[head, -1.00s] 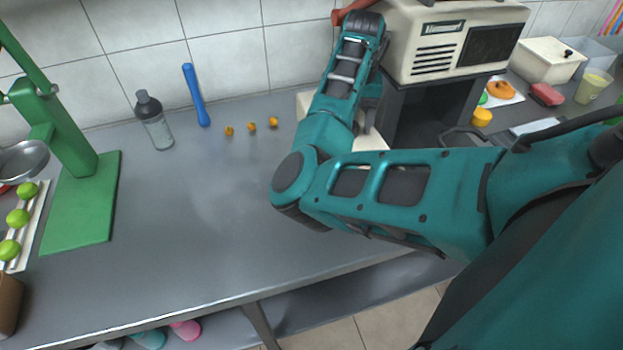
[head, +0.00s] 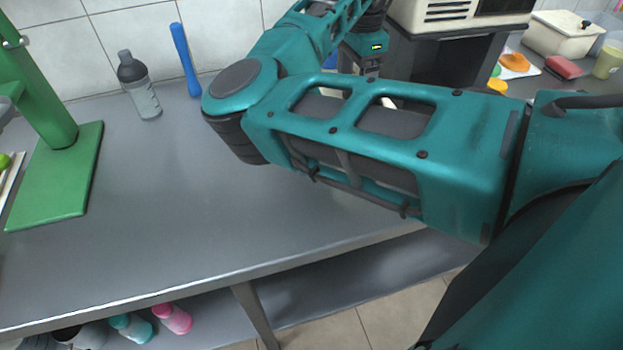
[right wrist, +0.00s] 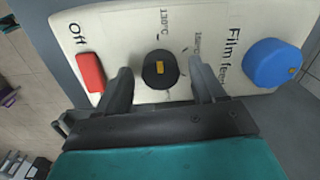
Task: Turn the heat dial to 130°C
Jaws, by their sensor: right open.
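The heat dial (right wrist: 160,69) is a round black knob with a yellow mark, on a cream panel (right wrist: 130,24) in the right wrist view. A 130°C label stands above it in the picture; a second label up and right is hard to read. My right gripper (right wrist: 161,80) is open, with one finger on each side of the dial. Whether the fingers touch it, I cannot tell. My left gripper is not in view.
On the panel, a red switch (right wrist: 90,72) marked Off is left of the dial, and a blue Film feed knob (right wrist: 273,63) is right. In the head view, a bottle (head: 140,88) and a blue stick (head: 186,60) stand on the metal counter (head: 150,195), near a green press (head: 60,180).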

